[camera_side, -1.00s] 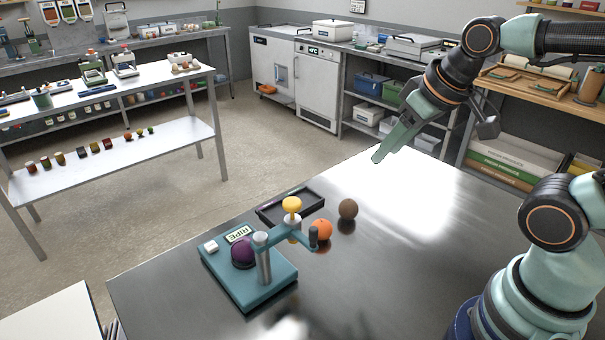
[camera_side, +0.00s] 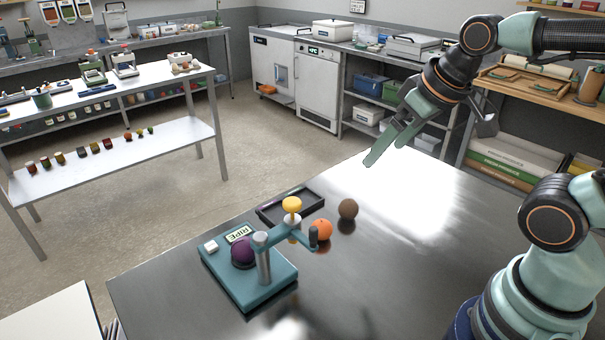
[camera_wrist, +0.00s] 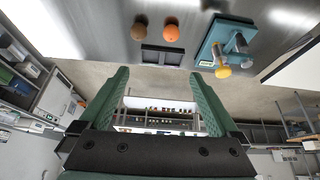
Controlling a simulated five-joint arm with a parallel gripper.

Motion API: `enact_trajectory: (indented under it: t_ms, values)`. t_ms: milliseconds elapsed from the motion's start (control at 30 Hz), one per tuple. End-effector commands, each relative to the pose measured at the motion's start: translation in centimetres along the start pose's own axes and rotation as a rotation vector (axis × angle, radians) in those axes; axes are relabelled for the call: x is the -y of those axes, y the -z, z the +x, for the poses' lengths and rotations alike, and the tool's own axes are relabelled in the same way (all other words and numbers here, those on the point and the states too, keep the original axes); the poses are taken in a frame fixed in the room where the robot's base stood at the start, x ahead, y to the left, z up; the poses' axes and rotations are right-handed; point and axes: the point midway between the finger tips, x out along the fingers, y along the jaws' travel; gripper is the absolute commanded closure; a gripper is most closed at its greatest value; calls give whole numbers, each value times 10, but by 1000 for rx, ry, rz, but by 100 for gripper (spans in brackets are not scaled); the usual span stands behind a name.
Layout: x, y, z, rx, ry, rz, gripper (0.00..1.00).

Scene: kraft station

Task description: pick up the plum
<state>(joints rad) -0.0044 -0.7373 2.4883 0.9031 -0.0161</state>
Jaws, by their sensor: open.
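The plum (camera_side: 243,252) is a dark purple ball sitting on the teal stand (camera_side: 262,296), beside the stand's grey post. I cannot make the plum out in the wrist view, where the teal stand (camera_wrist: 236,32) shows at the upper right. My gripper (camera_side: 384,156) is open and empty, high above the far part of the table and well to the right of the plum. In the wrist view its two green fingers (camera_wrist: 158,80) are spread apart with nothing between them.
An orange ball (camera_side: 322,229) and a brown ball (camera_side: 348,208) rest right of the stand. A dark tray (camera_side: 268,214) lies behind it. The stand's swing arm carries a yellow knob (camera_side: 291,204) above the table. The metal table (camera_side: 400,285) is clear toward the right front.

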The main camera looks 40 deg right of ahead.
Motion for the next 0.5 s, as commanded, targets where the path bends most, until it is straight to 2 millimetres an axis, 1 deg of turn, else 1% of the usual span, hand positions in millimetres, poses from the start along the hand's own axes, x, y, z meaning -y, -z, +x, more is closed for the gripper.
enact_trajectory:
  t_ms: [133,267,367,500]
  values:
    - [11,16,2,41,20,-144,2]
    - [30,41,8,98,57,-379,2]
    - [49,60,16,139,93,-575,2]
    - [78,83,34,190,151,-848,2]
